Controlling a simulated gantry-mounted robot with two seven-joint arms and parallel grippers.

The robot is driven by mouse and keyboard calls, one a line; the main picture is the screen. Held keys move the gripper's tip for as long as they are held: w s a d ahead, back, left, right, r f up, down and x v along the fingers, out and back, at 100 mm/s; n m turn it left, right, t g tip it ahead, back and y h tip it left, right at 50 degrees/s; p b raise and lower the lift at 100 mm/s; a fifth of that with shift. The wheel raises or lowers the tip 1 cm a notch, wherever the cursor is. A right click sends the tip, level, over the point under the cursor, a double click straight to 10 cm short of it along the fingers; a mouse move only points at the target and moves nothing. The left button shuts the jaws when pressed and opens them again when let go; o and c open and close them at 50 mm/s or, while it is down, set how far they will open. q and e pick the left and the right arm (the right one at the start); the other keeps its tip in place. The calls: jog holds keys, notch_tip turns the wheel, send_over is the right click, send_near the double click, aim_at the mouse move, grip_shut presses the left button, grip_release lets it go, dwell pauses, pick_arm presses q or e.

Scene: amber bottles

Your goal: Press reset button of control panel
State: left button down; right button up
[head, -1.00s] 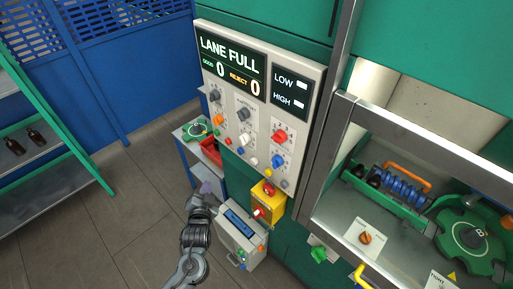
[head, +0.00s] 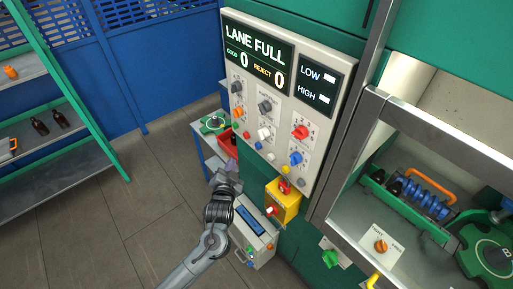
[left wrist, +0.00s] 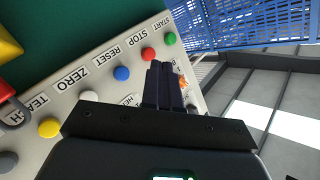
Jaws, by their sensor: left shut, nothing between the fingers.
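The control panel (head: 317,125) is a pale board with a "LANE FULL" screen, knobs and a bottom row of coloured buttons. Its blue reset button (head: 258,145) sits in that row; in the left wrist view the blue button (left wrist: 122,73) stands beside the word RESET, between the red STOP button (left wrist: 148,54) and the white ZERO button (left wrist: 90,96). My left gripper (head: 231,166) is shut and empty, below and left of the button row. In the left wrist view its fingers (left wrist: 161,68) overlap the panel, right of the blue button; their gap to the panel is unclear.
A yellow box with a red knob (head: 283,200) and a grey device with a blue display (head: 252,222) are below the panel.

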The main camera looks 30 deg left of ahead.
aim_at(258, 146)
pick_arm(q)
jog(key=w+d+b, duration=0.2)
jog(key=w, duration=0.5)
jog(key=shift+w+b, duration=0.25)
jog(key=shift+b, duration=0.15)
dwell(0.7)
jog(key=shift+d, duration=0.1)
dwell(0.6)
jog(key=shift+w, duration=0.15)
dwell(0.4)
jog(key=shift+w+d, duration=0.1)
jog(key=shift+w, duration=0.2)
jog(key=shift+w, duration=0.15)
dwell(0.5)
